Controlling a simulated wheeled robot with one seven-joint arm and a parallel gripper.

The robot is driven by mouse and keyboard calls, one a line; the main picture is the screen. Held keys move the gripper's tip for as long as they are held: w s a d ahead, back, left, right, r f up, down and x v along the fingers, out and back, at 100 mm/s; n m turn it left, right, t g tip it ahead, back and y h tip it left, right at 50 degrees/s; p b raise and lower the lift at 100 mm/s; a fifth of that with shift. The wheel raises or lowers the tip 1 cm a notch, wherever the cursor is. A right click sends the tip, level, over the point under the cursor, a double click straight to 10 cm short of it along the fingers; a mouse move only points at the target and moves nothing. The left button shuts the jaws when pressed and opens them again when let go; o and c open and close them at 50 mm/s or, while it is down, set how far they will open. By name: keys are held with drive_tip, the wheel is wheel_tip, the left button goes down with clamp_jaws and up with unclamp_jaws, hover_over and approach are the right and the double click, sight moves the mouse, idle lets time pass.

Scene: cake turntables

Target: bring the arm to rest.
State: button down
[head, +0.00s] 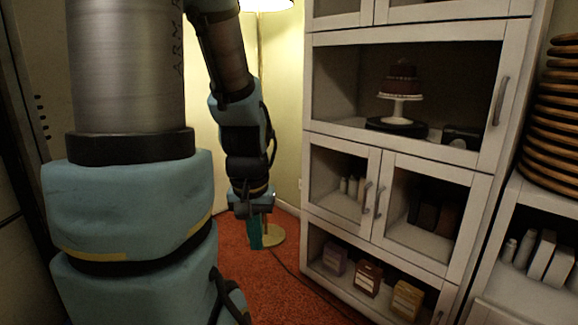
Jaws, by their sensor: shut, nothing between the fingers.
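My arm hangs down in the left half of the head view, in front of the lamp and the wall. My gripper (256,232) is at its lower end and points down above the red carpet. It is shut and empty, well to the left of the white cabinet and apart from it. A cake on a white stand (400,88) sits on a dark round base inside the cabinet's upper glazed compartment. Part of the floor behind the arm is hidden.
The white cabinet (308,160) fills the right side, its doors shut. Boxes (368,277) stand on its low shelf. A floor lamp base (274,235) is close behind my gripper, with a cable on the carpet (262,290). Round wooden boards (556,126) are stacked at far right.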

wheel_tip(320, 180, up, 19)
drive_tip(key=p, duration=1.7)
drive_tip(key=shift+r, duration=0.15)
